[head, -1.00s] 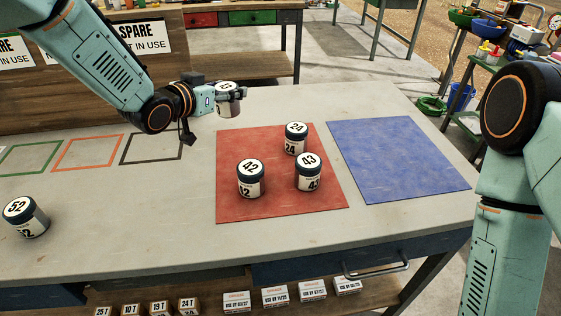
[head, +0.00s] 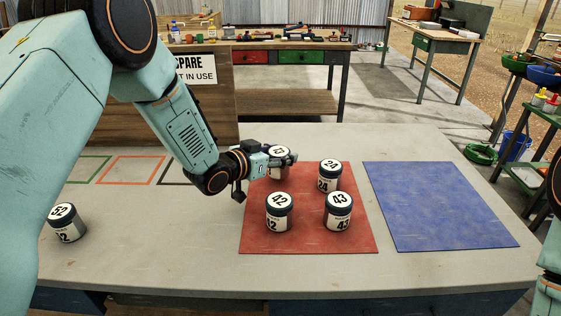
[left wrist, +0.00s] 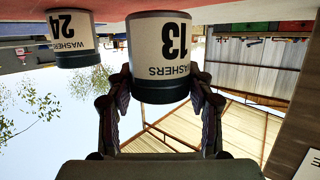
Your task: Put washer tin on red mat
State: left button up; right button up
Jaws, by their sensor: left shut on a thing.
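A white tin with a dark lid (head: 279,165), marked 13 and WASHERS in the left wrist view (left wrist: 160,50), is between the fingers of my left gripper (head: 285,160). The gripper is shut on it, with a finger on each side in the left wrist view (left wrist: 165,85). The tin is upright over the back left part of the red mat (head: 305,240); whether its base touches the mat is hard to tell. The tin marked 24 (head: 329,176), also labelled WASHERS in the left wrist view (left wrist: 74,38), stands to its right. My right gripper is out of view.
Tins marked 42 (head: 279,212) and 43 (head: 339,211) stand on the front of the red mat. Tin 52 (head: 65,223) stands at the table's left. The blue mat (head: 438,205) is empty. Outlined squares (head: 125,170) lie at the back left.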

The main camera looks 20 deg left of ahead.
pick_arm(q)
jog(key=shift+w+a+f, duration=0.1)
jog(key=shift+a+f, duration=0.15)
jog(key=shift+f, duration=0.3)
jog(key=shift+a+f, duration=0.25)
jog(key=shift+f, duration=0.25)
jog(key=shift+d+r, duration=0.1)
jog(key=shift+d, duration=0.5)
jog(key=o, duration=0.8)
jog(key=shift+a, duration=0.25)
jog(key=shift+o, duration=0.8)
jog(key=shift+a+f, duration=0.15)
jog(key=shift+f, duration=0.05)
jog(key=shift+o, duration=1.3)
jog(key=shift+d, duration=0.25)
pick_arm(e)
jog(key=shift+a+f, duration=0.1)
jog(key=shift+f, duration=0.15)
pick_arm(q)
jog(key=shift+a+r, duration=0.1)
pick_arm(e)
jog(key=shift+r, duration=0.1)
